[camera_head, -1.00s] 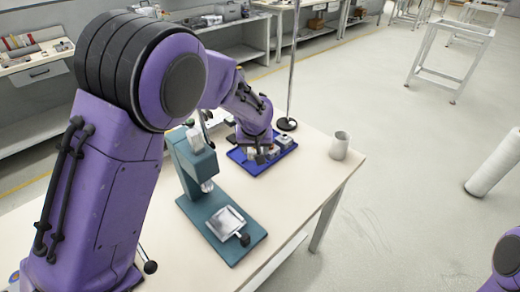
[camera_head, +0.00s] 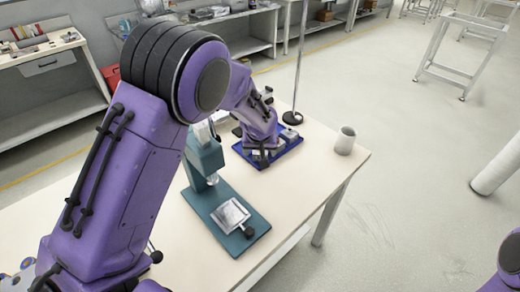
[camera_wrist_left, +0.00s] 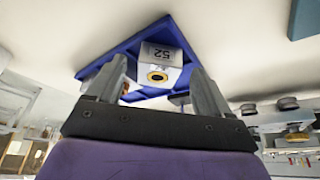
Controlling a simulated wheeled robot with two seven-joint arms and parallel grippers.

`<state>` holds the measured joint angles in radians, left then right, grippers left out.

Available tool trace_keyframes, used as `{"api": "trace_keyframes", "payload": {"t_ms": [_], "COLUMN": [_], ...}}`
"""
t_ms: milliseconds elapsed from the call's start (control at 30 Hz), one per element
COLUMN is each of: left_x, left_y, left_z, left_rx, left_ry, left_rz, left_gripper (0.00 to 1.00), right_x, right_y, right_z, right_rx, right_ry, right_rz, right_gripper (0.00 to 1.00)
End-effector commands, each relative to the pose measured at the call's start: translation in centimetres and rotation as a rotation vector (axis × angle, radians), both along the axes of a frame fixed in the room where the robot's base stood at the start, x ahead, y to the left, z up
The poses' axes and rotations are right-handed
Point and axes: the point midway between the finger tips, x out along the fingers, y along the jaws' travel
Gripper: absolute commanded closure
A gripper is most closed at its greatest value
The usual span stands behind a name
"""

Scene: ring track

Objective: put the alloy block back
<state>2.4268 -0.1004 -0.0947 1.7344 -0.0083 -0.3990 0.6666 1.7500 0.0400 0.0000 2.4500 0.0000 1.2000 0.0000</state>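My left gripper (camera_head: 262,158) is over the blue tray (camera_head: 240,150) on the bench in the head view. In the left wrist view, its two fingers (camera_wrist_left: 158,80) stand apart. A pale block marked 52 (camera_wrist_left: 160,53), with a yellow-ringed dark circle on one face, shows between and beyond the fingertips, with gaps on both sides. I cannot tell whether it is the alloy block. The blue tray (camera_wrist_left: 110,68) lies around it. Another light block (camera_head: 289,134) sits at the tray's far right. My right gripper is out of view.
A teal press (camera_head: 206,160) with a silver plate (camera_head: 230,215) on its base stands in front of the tray. A grey cup (camera_head: 345,141) is to the right. A thin pole (camera_head: 299,60) rises behind the tray. The bench top (camera_head: 305,185) is clear between the press and the cup.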

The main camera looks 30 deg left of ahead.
Motion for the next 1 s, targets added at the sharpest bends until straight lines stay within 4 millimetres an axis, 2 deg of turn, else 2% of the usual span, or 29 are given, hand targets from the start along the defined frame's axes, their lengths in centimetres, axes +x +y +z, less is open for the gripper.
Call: {"api": "trace_keyframes", "payload": {"t_ms": [167, 400, 600, 733, 933, 967, 1000], "left_x": [-0.4, -2.5, -3.8, -4.2, -4.2, -4.2, -4.2], "left_y": [-0.2, -1.3, -1.9, -2.0, -2.0, -2.0, -2.0], "left_z": [1.7, 7.5, 10.8, 11.5, 11.5, 11.5, 11.5], "left_rx": [0.000, 0.000, 0.001, 0.000, 0.000, 0.000, 0.000], "left_ry": [-0.003, -0.004, -0.002, -0.001, 0.000, 0.000, 0.000], "left_rz": [0.000, -0.001, 0.000, 0.000, 0.000, 0.000, 0.000], "left_gripper": [0.20, 0.20, 0.20, 0.20, 0.20, 0.23, 0.36], "right_x": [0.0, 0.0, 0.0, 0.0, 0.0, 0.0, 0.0], "right_y": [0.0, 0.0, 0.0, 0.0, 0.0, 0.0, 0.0], "right_z": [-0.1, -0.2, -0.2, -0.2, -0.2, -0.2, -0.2], "right_rx": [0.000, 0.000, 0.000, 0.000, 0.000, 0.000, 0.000], "right_ry": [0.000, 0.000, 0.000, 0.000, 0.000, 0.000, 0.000], "right_rz": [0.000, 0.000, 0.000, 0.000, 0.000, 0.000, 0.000], "right_gripper": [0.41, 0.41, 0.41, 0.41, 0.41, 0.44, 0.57]}}
